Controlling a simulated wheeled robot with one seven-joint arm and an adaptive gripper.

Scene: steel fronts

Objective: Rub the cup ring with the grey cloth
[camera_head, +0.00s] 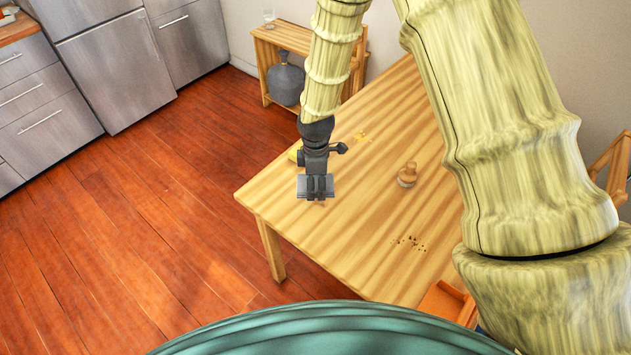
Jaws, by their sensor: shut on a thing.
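My gripper (317,178) is over the near left part of the wooden table (345,240), pointing down. It is shut on the grey cloth (303,187), which shows as a small grey piece on both sides of the fingers. I cannot tell whether the cloth touches the tabletop. I cannot make out the cup ring; the gripper and cloth cover part of the table there.
Dark crumbs (411,243) lie nearer, and a yellow spill (362,137) lies farther back. A yellow item (294,153) is partly hidden behind the gripper.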

